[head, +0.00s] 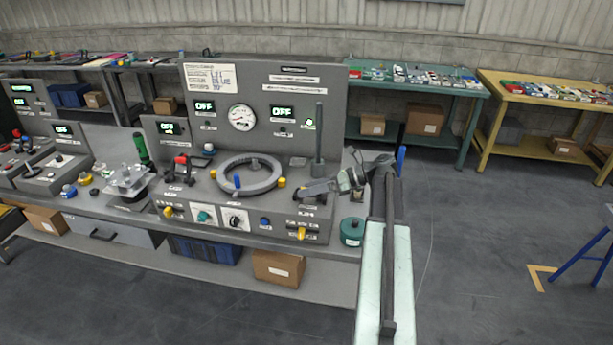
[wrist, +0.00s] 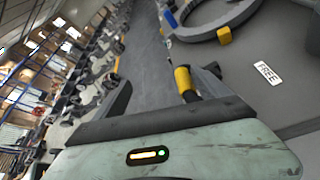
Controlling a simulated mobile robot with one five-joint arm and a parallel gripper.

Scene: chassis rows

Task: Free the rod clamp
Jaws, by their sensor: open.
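A yellow-tipped lever (wrist: 183,80) stands out from the dark console edge in the wrist view, between my fingers as seen there. I cannot tell whether it is the rod clamp's own lever. My gripper (wrist: 168,82) is open around its line of sight, with no visible contact. A white label reading FREE (wrist: 267,73) lies to the right of it. In the head view my gripper (head: 303,192) is at the console's right end, in front of the upright grey-green rod (head: 319,140). It partly hides what lies there. A yellow lever (head: 301,232) is on the front face below.
A grey ring (head: 222,174) with yellow and blue blocks sits left of my gripper. The panel behind (head: 262,95) has a gauge and OFF displays. A teal canister (head: 352,231) stands at the bench's right end. The floor (head: 470,240) to the right is mostly clear.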

